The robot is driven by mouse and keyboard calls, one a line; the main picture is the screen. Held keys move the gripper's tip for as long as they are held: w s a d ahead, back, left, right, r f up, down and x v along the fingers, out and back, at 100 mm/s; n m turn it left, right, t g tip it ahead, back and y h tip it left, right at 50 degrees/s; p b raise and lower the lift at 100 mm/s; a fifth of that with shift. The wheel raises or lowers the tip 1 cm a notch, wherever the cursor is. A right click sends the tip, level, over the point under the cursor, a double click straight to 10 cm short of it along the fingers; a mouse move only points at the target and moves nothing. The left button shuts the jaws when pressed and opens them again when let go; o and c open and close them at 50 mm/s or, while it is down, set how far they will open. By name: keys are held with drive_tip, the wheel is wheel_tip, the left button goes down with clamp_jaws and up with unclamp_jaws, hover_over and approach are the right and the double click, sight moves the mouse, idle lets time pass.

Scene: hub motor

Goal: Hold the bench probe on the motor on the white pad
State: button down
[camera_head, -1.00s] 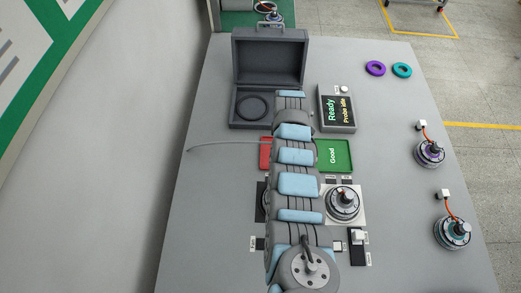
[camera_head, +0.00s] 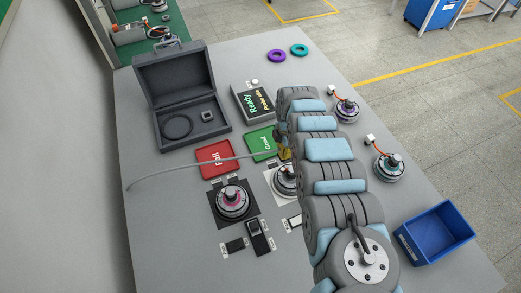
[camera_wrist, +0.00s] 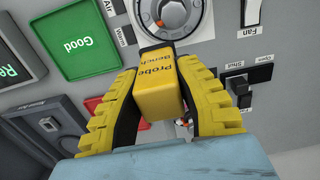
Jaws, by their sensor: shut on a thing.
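My gripper (camera_wrist: 157,72) is shut on the yellow bench probe (camera_wrist: 160,92), labelled "Probe Bench", in the wrist view. The probe's far end overlaps the near rim of the motor (camera_wrist: 172,12) on the white pad (camera_wrist: 202,36). I cannot tell whether they touch. In the head view the motor (camera_head: 284,183) and white pad (camera_head: 269,180) are partly hidden behind my arm. A bit of the yellow probe (camera_head: 284,153) shows just beyond this motor. Its grey cable (camera_head: 180,172) runs left across the table.
Another motor (camera_head: 233,201) sits on a black pad (camera_head: 214,206), near a red Fail pad (camera_head: 214,160) and a green Good pad (camera_head: 259,141). An open grey case (camera_head: 178,88), a display box (camera_head: 256,101), two loose motors (camera_head: 346,111) and a blue bin (camera_head: 437,232) stand around.

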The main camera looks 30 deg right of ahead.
drive_tip(key=shift+s+d+f+b, duration=0.45)
drive_tip(key=shift+s+f+b, duration=0.1)
drive_tip(key=shift+f+b, duration=0.3)
drive_tip(key=shift+s+d+f+b, duration=0.55)
drive_tip(key=shift+f+b, duration=0.15)
drive_tip(key=shift+f, duration=0.2)
drive_tip(key=shift+s+d+f+b, duration=0.4)
drive_tip(key=shift+s+f+b, duration=0.15)
drive_tip(key=shift+f+b, duration=0.3)
drive_tip(key=shift+f, duration=0.75)
idle(0.5)
wheel_tip(320, 180, up, 6)
drive_tip(key=p, duration=0.4)
idle(0.4)
